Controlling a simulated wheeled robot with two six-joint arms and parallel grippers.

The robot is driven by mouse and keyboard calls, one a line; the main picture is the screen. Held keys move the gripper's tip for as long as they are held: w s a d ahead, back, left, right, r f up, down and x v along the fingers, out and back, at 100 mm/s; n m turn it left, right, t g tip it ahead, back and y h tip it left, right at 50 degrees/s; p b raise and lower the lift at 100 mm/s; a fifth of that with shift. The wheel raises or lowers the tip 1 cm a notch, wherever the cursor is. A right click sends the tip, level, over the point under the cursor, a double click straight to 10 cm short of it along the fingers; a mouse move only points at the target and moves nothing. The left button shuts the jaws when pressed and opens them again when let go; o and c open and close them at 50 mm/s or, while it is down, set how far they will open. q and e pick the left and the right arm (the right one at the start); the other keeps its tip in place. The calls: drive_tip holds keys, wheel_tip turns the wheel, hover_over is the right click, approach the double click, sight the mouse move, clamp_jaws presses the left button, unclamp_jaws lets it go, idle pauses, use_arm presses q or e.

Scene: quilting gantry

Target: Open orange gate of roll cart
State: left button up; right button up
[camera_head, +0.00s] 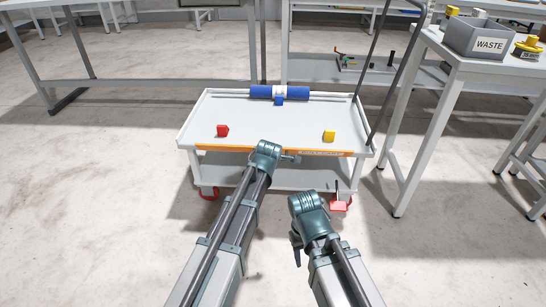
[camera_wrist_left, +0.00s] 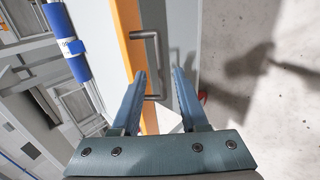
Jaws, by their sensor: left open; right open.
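The roll cart (camera_head: 240,105) stands ahead of me with a light grey top tray. Its orange gate (camera_head: 235,149) runs along the near edge and looks upright and closed. My left gripper (camera_head: 291,158) is at the middle of the gate. In the left wrist view, the orange gate (camera_wrist_left: 128,25) has a grey bar handle (camera_wrist_left: 156,50). The open left fingers (camera_wrist_left: 160,75) point at the handle, with its bar between or just beyond the tips; I cannot tell which. My right gripper (camera_head: 297,253) is open and empty, low in front of the cart, away from the gate.
A side table (camera_head: 460,62) with a grey WASTE bin (camera_head: 478,38) stands at the right. The floor around the cart is mostly clear.

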use_arm(q)
drive_tip(key=p+v, duration=0.7)
drive_tip(key=v, duration=0.5)
drive_tip(key=shift+p, duration=0.3)
use_arm(e)
wheel_tip(320, 180, up, 8)
drive_tip(key=shift+r, duration=0.2)
